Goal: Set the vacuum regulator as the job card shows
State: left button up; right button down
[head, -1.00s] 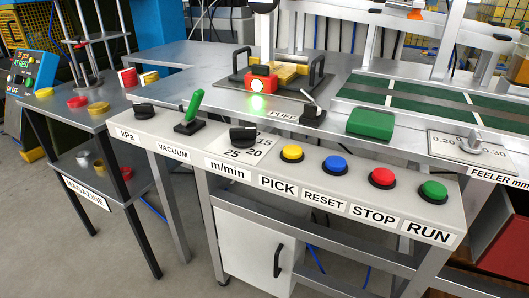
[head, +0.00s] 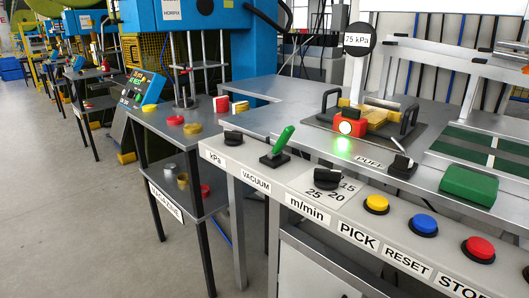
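The vacuum regulator is a black knob (head: 233,137) over the label kPa (head: 215,158), at the left end of the grey control panel. Its exact pointer setting is too small to read. A round black gauge (head: 359,39) on a post at the back of the bench reads 75 kPa. A green lever (head: 284,139) stands tilted beside the knob, near the VACUUM label (head: 256,183). I cannot make out a job card. Neither of my grippers shows in the head view.
The panel also has a m/min knob (head: 327,178) and yellow (head: 376,203), blue (head: 424,224) and red (head: 480,248) buttons. A dark magazine table (head: 150,118) with coloured pieces stands to the left. The floor (head: 75,220) at left is clear.

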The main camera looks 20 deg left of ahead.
aim_at(233, 138)
jog(key=z, duration=2.4)
jog(key=u, duration=2.4)
jog(key=i+j, duration=0.3)
jog(key=j+u, duration=0.05)
